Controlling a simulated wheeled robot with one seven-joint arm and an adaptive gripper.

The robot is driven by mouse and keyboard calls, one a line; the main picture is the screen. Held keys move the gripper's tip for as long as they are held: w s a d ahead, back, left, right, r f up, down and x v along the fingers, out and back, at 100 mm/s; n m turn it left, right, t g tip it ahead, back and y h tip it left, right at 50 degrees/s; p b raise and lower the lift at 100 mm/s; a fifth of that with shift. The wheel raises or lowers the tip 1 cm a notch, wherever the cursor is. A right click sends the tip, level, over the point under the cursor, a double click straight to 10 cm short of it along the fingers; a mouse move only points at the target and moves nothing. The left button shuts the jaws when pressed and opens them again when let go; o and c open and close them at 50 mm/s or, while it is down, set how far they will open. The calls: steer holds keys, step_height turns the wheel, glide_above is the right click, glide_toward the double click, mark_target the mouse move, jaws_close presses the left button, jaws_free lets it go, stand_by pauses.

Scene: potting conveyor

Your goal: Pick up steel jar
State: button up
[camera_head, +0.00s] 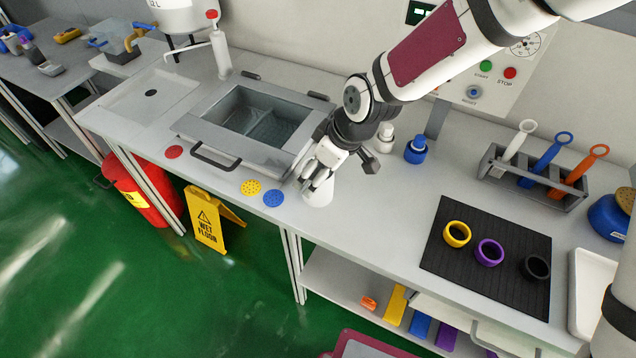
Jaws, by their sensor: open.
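A pale, short cylindrical jar (318,196) stands near the front edge of the bench, right of the sink unit. Its surface looks whitish, so I cannot tell for sure that it is the steel jar. My gripper (318,177) is open and points down at it, with the fingers at the jar's upper part. The fingers hide the jar's top, and I cannot tell whether they touch it.
The sink unit (205,128) is close on the left. A blue bottle (416,150) and a white bottle (386,140) stand behind the gripper. A black mat (450,262) with three rings and a grey rack (520,187) of handled tools lie to the right.

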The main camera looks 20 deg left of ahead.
mark_target(312, 177)
steer(key=x, duration=0.4)
steer(key=shift+s+f, duration=0.1)
steer(key=shift+f, duration=0.1)
steer(key=c, duration=1.4)
steer(key=shift+r, duration=0.25)
steer(key=shift+r, duration=1.15)
steer(key=s+d, duration=0.1)
steer(key=s, duration=0.2)
steer(key=s+d+r, duration=0.1)
steer(key=s+d, duration=0.1)
steer(key=s, duration=0.2)
steer(key=s+d+r, duration=0.1)
steer(key=s+d, duration=0.1)
steer(key=s, duration=0.1)
steer(key=shift+s+d+b, duration=0.1)
steer(key=shift+s+b, duration=0.2)
steer(key=shift+s, duration=0.05)
steer(key=shift+s+d+r, duration=0.1)
steer(key=shift+s+d, duration=0.15)
steer(key=shift+s, duration=0.35)
steer(key=shift+s+d, duration=0.25)
steer(key=shift+s, duration=0.3)
steer(key=shift+s+d+r, duration=0.1)
steer(key=shift+s+d, duration=0.2)
steer(key=shift+s, duration=0.3)
steer(key=shift+d, duration=0.1)
